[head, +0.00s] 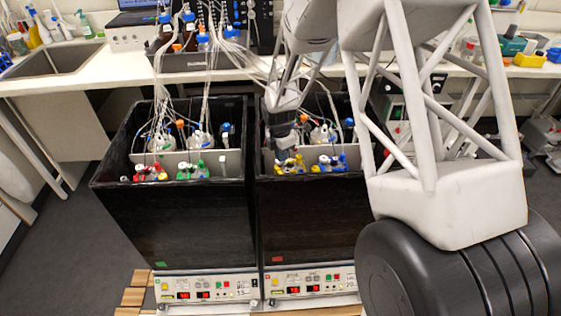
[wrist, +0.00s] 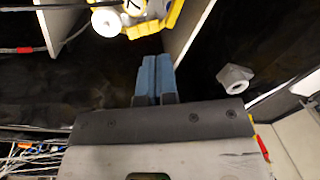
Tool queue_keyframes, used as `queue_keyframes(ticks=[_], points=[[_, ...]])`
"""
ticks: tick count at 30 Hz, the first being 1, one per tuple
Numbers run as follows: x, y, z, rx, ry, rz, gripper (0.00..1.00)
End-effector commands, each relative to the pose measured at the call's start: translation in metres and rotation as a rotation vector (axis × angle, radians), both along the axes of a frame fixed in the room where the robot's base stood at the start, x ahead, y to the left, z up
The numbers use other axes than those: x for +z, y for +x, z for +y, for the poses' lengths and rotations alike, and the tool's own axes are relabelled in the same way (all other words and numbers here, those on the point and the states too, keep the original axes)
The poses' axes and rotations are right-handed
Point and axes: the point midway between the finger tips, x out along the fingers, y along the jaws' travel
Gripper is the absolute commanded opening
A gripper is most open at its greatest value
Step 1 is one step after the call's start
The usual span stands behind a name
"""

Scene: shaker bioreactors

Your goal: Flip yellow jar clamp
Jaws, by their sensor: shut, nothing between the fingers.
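The yellow jar clamp (head: 290,166) is at the front of the right black box, beside a blue clamp (head: 330,163). In the wrist view the yellow clamp (wrist: 152,22) is at the top edge, partly cut off, with a white round knob on it. My gripper (head: 286,153) is over the right box, just behind and above the yellow clamp. In the wrist view my gripper's blue fingers (wrist: 157,62) are together with nothing between them. Their tips point toward the yellow clamp with a small gap in the picture; I cannot tell whether they touch it.
The left black box (head: 170,225) holds red and green clamps. The right black box's wall (head: 310,220) stands in front of the yellow clamp. Tubes and cables hang into both boxes. A white knob (wrist: 235,77) is right of my fingers in the wrist view.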

Motion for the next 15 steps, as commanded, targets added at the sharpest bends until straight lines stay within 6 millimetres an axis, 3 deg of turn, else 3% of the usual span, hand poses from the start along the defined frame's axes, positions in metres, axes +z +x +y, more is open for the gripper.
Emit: queue_keyframes(ticks=[6,15], points=[[0.033,-0.005,-0.003,0.000,0.000,-0.002,0.00],[0.064,-0.009,-0.006,0.001,0.000,-0.001,0.00]])
